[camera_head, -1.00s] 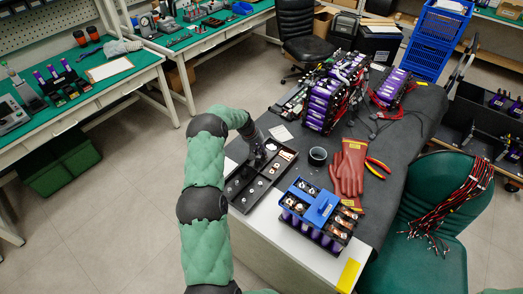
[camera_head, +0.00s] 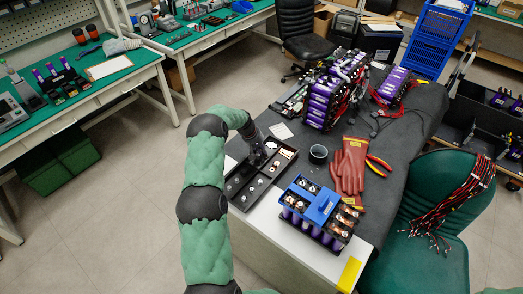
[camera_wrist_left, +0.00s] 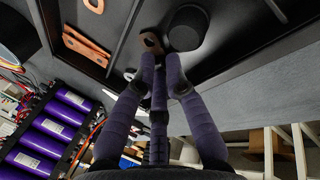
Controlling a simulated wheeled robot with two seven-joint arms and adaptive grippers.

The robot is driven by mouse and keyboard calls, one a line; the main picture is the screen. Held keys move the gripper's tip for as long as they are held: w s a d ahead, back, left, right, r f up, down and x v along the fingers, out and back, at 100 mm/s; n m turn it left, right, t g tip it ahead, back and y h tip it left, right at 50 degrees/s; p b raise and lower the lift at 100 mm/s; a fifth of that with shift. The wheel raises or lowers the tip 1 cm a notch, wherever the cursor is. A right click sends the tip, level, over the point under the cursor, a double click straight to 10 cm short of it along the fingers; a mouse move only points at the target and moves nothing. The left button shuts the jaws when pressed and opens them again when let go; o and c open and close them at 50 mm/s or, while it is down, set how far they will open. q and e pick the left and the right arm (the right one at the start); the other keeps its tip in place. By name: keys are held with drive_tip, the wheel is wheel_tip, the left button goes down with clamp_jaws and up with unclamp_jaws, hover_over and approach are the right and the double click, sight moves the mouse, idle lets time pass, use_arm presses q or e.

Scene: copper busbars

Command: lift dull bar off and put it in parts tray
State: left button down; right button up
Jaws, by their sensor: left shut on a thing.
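My left gripper (camera_head: 257,165) reaches down into the black parts tray (camera_head: 250,207) on the near left end of the grey-topped table. In the left wrist view its fingers (camera_wrist_left: 157,65) are closed together at a dull copper bar (camera_wrist_left: 150,41), whose end with a hole shows past the fingertips; the rest is hidden. The held bar is low over the tray floor; I cannot tell whether it touches. A battery module (camera_head: 320,205) with a blue cover and copper bars on top stands right of the tray. My right gripper is not in view.
Other copper bars (camera_wrist_left: 86,46) lie in another part of the tray. A dark round object (camera_wrist_left: 188,28) is close to the fingers. A black cup (camera_head: 318,154), red gloves (camera_head: 349,168) and pliers (camera_head: 378,166) lie beyond the module. A larger purple battery pack (camera_head: 325,103) stands farther back.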

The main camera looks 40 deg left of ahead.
use_arm(q)
drive_tip(key=shift+f, duration=0.1)
drive_tip(key=c, duration=1.2)
unclamp_jaws()
drive_tip(key=shift+r+p, duration=1.55)
drive_tip(key=shift+r, duration=1.45)
